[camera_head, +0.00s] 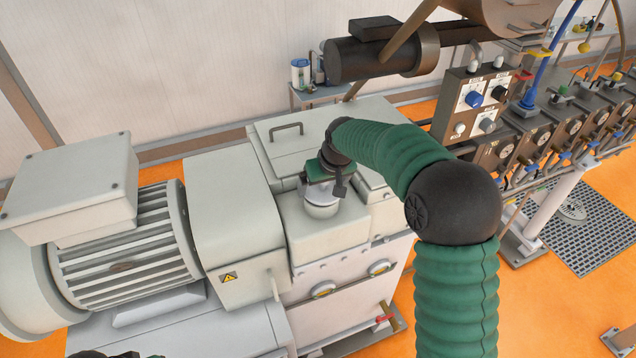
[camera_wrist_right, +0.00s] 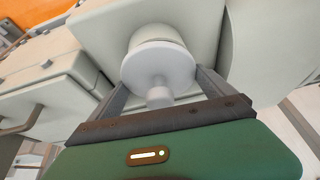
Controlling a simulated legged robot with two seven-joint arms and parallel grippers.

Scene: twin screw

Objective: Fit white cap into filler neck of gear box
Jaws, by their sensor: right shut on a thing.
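The white cap (camera_wrist_right: 158,66) shows in the right wrist view as a round disc with a narrow stem toward my gripper. My right gripper (camera_head: 324,188) is shut on it, one finger on each side. Beyond the disc is a pale round filler neck (camera_wrist_right: 157,32) on top of the gear box, and cap and neck line up closely. I cannot tell how deep the cap sits. In the head view the cap (camera_head: 321,209) is partly hidden under the gripper, at the raised housing of the gear box (camera_head: 325,240).
A large finned motor (camera_head: 120,240) stands left of the gear box. A lid with a handle (camera_head: 287,130) is just behind. A dark cylinder (camera_head: 375,60) hangs at the back. A control panel (camera_head: 475,100) with gauges lines the right.

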